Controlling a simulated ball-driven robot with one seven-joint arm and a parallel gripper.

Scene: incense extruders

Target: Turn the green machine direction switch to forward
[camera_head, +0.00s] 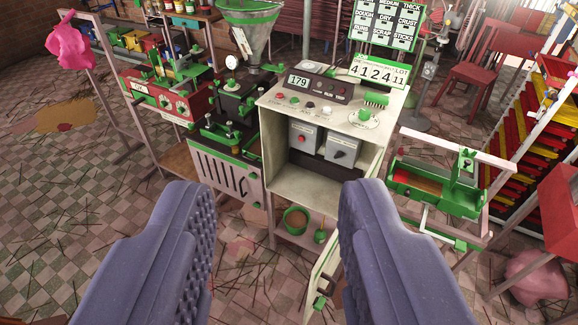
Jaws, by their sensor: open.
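The green machine (238,120) stands ahead, with a green-rimmed metal hopper on top. A pale control cabinet (262,102) adjoins it on the right, with its door (327,270) swung open. Inside are two grey boxes. The left box (304,137) carries a red knob; the right box (343,146) carries a black rotary switch (340,154). I cannot read their labels, so which one is the direction switch, and its setting, is unclear. My gripper (277,188) is open and empty, its ridged purple fingers wide apart in front of the cabinet and touching nothing visible.
The open door hangs near my right finger. A green-framed stand (440,185) is at the right, and a red machine (165,97) on a table at the left. A green pot (296,220) sits on the cabinet's lower shelf. Tiled floor (80,200) at left is mostly free, littered with sticks.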

